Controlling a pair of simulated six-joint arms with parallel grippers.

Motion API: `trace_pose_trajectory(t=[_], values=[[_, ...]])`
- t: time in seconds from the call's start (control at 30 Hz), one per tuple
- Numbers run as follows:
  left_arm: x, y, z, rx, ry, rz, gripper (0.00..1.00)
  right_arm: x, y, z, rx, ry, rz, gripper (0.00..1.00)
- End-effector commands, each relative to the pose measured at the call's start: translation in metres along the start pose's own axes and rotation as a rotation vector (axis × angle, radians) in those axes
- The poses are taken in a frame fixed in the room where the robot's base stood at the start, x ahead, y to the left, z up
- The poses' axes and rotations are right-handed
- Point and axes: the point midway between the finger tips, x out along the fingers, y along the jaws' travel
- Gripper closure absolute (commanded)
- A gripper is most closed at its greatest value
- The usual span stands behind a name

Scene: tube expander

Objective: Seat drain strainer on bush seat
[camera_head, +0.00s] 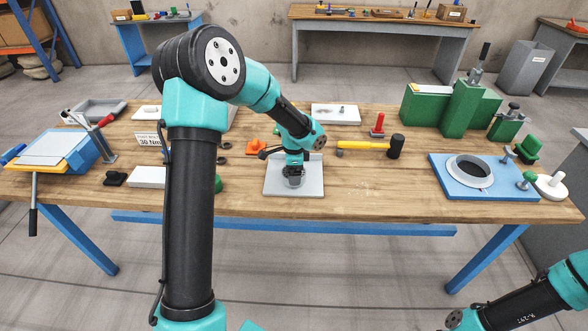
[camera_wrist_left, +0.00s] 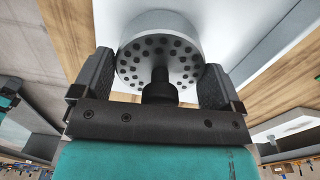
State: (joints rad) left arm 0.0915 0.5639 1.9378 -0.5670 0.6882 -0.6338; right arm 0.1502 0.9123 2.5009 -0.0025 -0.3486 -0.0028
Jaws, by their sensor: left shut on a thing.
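The drain strainer (camera_wrist_left: 158,28) is a grey round metal piece with a face full of small holes. In the left wrist view it sits between the two black fingers of my left gripper (camera_wrist_left: 157,85), which are shut on it. In the head view my left gripper (camera_head: 294,171) points down over a light grey plate (camera_head: 273,187) at the table's middle, and mostly hides the strainer. I cannot tell whether the strainer touches the plate. A blue block with a dark round ring (camera_head: 470,169), which may be the bush seat, stands at the right, well apart from the gripper. My right gripper is out of view.
A yellow-handled hammer (camera_head: 365,145) lies right of the grey plate. Green blocks (camera_head: 458,107) stand at the back right. A white plate (camera_head: 336,114) lies behind. The table between grey plate and blue block is mostly clear.

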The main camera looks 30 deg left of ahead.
Motion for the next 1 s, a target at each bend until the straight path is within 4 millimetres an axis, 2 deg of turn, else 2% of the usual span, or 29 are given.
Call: trace_pose_trajectory(t=[0.67,0.7,0.77,1.0], values=[[0.0035,0.0001,0.0001,0.005,0.000,0.001,0.32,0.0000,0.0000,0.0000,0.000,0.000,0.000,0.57],[0.0035,0.0001,0.0000,0.005,0.000,0.001,0.06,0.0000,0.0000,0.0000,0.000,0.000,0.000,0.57],[0.0035,0.0001,0.0001,0.005,0.000,0.001,0.01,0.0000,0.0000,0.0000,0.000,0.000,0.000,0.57],[0.0033,0.0001,0.0000,0.005,0.000,0.001,0.00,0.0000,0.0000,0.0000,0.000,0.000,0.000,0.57]])
